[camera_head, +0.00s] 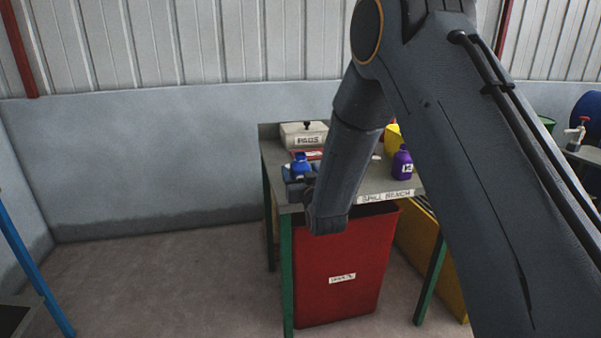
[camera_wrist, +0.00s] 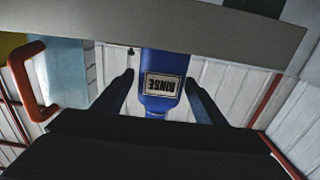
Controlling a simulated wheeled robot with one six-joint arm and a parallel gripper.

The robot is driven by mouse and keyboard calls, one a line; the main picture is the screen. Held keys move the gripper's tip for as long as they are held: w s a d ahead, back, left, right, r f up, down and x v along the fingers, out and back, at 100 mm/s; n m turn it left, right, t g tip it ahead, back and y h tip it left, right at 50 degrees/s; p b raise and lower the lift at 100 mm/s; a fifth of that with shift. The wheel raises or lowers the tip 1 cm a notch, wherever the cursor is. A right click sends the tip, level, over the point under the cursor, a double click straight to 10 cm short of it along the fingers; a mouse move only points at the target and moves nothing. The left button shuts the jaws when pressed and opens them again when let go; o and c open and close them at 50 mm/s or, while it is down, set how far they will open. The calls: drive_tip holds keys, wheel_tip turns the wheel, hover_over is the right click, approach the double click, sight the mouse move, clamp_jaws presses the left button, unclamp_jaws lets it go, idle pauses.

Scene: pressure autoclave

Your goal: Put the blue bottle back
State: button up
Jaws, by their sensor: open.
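The blue bottle (camera_head: 301,164) is at the front left corner of the spill bench (camera_head: 376,184). In the wrist view, the blue bottle (camera_wrist: 163,68) appears upside down with a RINSE label, between the two fingers of my gripper (camera_wrist: 160,85). The fingers are open, one on each side of the bottle, with narrow gaps. The bottle's base meets the bench edge (camera_wrist: 190,27) in that view; I cannot tell whether it rests on the top. In the head view, my gripper (camera_head: 298,184) is at the bottle, partly hidden by my arm.
A pale box (camera_head: 303,134) stands at the bench's back left. A red bin (camera_head: 342,270) is under the bench. Open floor lies to the left.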

drive_tip(key=v, duration=1.2)
drive_tip(key=s+d+f+m+g+h, duration=0.1)
drive_tip(key=s+d+f+g+h, duration=0.1)
drive_tip(key=s+d+g, duration=0.35)
drive_tip(key=s+d+f+m+g+h, duration=0.1)
drive_tip(key=s+d+f+g+h, duration=0.15)
drive_tip(key=d, duration=0.65)
drive_tip(key=s+d+m+g, duration=0.1)
drive_tip(key=s+d+g, duration=0.3)
drive_tip(key=s, duration=0.8)
drive_tip(key=s+d+r+m+g, duration=0.1)
drive_tip(key=s+d+g, duration=0.3)
drive_tip(key=s, duration=0.9)
drive_tip(key=shift+r+g+b, duration=0.15)
drive_tip(key=shift+g+b, duration=0.15)
drive_tip(key=shift+g, duration=0.4)
drive_tip(key=shift+r, duration=0.1)
drive_tip(key=shift+n+h, duration=0.25)
drive_tip(key=shift+n, duration=0.15)
drive_tip(key=shift+s+a+r+p, duration=0.15)
drive_tip(key=shift+a+r+p, duration=0.25)
drive_tip(key=shift+r+p, duration=0.8)
drive_tip(key=shift+s+a+r+p, duration=0.15)
drive_tip(key=shift+a+r+p, duration=0.3)
drive_tip(key=shift+p, duration=1.5)
drive_tip(key=shift+s+a+r+p, duration=0.15)
drive_tip(key=shift+a+r+p, duration=0.25)
drive_tip(key=shift+r+p, duration=0.8)
